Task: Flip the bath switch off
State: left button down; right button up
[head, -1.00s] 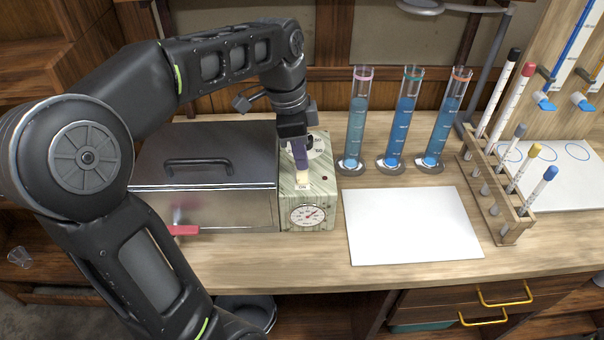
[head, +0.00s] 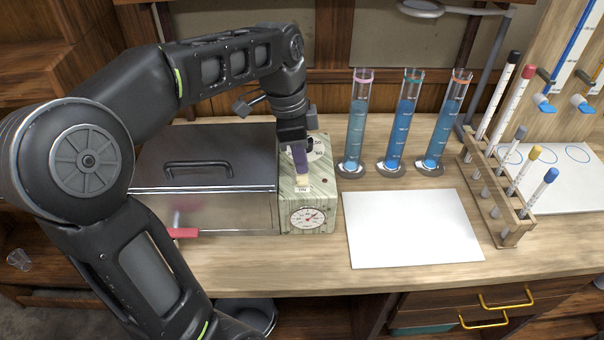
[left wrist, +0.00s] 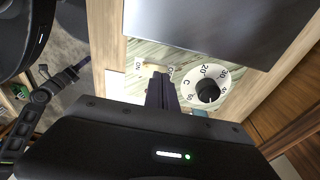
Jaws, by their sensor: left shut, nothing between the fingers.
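The bath (head: 225,208) is a metal box with a dark lid and handle, at the left of the bench. Its green-patterned control panel (head: 287,224) carries a round gauge at the front and a white dial at the back. The cream switch (head: 302,181) sits between them, with an ON label in front of it. My left gripper (head: 301,168) is shut and empty, pointing down with its tips at the switch; contact is unclear. In the left wrist view the fingers (left wrist: 162,92) partly cover the switch (left wrist: 151,70). A black arm, apparently my right, shows there, its gripper (left wrist: 76,69) small and unclear.
Several blue-filled cylinders (head: 399,130) stand behind a white sheet (head: 411,229) to the right of the panel. A wooden rack (head: 510,235) with capped tubes stands farther right. A red tap (head: 183,233) sticks out at the bath's front.

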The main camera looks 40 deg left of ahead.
pick_arm(q)
notch_tip(320, 180, up, 6)
jog(key=p, duration=0.4)
jog(key=shift+r+p, duration=0.2)
jog(key=shift+p, duration=0.1)
dwell(0.3)
